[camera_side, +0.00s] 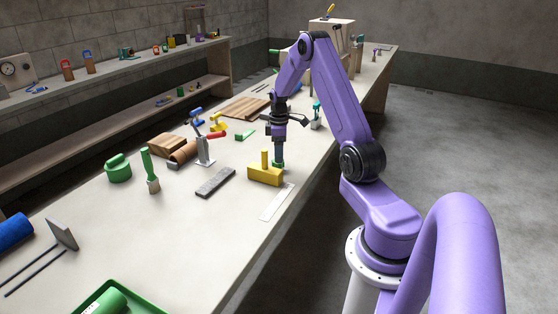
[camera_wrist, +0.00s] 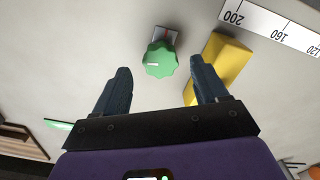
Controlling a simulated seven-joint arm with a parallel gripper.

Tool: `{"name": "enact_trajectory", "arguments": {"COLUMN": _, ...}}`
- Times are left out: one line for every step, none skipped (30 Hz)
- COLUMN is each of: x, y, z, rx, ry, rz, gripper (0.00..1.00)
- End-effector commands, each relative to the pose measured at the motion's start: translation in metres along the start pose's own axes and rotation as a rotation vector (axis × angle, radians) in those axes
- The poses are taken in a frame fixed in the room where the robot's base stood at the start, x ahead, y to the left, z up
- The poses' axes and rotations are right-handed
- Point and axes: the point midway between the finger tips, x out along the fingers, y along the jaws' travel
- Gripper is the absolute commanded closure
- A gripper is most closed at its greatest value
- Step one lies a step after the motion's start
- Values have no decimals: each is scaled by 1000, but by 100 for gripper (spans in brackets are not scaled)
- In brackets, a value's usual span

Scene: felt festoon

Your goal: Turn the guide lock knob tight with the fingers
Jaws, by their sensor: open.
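The guide lock knob (camera_wrist: 160,60) is green with a scalloped rim and a small white mark on its top. It sits at one end of a small grey metal piece (camera_wrist: 165,34). In the side view the green knob (camera_side: 277,164) shows just under my gripper, beside the yellow block (camera_side: 264,177). My gripper (camera_wrist: 162,80) has its two dark blue fingers apart, with nothing between them. In the wrist view the knob lies just ahead of the gap between the fingertips. The yellow block (camera_wrist: 228,58) is close beside the right finger. The side view does not show clearly whether the fingers touch the knob.
A white ruler strip (camera_side: 277,202) lies near the bench's front edge. A dark grey bar (camera_side: 215,182) lies left of the yellow block. A stand with coloured handles (camera_side: 203,150) and a green-handled brush (camera_side: 150,171) are farther left. Bare bench lies between them.

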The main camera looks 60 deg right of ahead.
Motion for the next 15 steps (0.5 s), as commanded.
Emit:
{"name": "enact_trajectory", "arguments": {"x": 10, "y": -1, "z": 1, "rx": 0, "ry": -2, "rz": -5, "gripper": 27}}
{"name": "enact_trajectory", "arguments": {"x": 14, "y": -1, "z": 0, "rx": 0, "ry": -2, "rz": -3, "gripper": 27}}
{"name": "enact_trajectory", "arguments": {"x": 20, "y": -1, "z": 0, "rx": 0, "ry": -2, "rz": -4, "gripper": 27}}
{"name": "enact_trajectory", "arguments": {"x": 23, "y": -1, "z": 0, "rx": 0, "ry": -2, "rz": -3, "gripper": 27}}
{"name": "enact_trajectory", "arguments": {"x": 26, "y": 0, "z": 0, "rx": 0, "ry": -1, "rz": -2, "gripper": 27}}
{"name": "enact_trajectory", "arguments": {"x": 30, "y": 0, "z": 0, "rx": 0, "ry": -1, "rz": -2, "gripper": 27}}
{"name": "enact_trajectory", "arguments": {"x": 32, "y": -1, "z": 0, "rx": 0, "ry": -1, "rz": -2, "gripper": 27}}
{"name": "enact_trajectory", "arguments": {"x": 34, "y": 0, "z": 0, "rx": 0, "ry": -1, "rz": -2, "gripper": 27}}
{"name": "enact_trajectory", "arguments": {"x": 36, "y": 0, "z": 0, "rx": 0, "ry": 0, "rz": -1, "gripper": 27}}
{"name": "enact_trajectory", "arguments": {"x": 38, "y": 0, "z": 0, "rx": 0, "ry": 0, "rz": 0, "gripper": 27}}
{"name": "enact_trajectory", "arguments": {"x": 39, "y": 0, "z": 0, "rx": 0, "ry": 0, "rz": 0, "gripper": 27}}
{"name": "enact_trajectory", "arguments": {"x": 40, "y": 0, "z": 0, "rx": 0, "ry": 0, "rz": 0, "gripper": 27}}
{"name": "enact_trajectory", "arguments": {"x": 40, "y": 0, "z": 0, "rx": 0, "ry": 0, "rz": 0, "gripper": 27}}
{"name": "enact_trajectory", "arguments": {"x": 40, "y": 0, "z": 0, "rx": 0, "ry": 0, "rz": 0, "gripper": 27}}
{"name": "enact_trajectory", "arguments": {"x": 40, "y": 0, "z": 0, "rx": 0, "ry": 0, "rz": 0, "gripper": 27}}
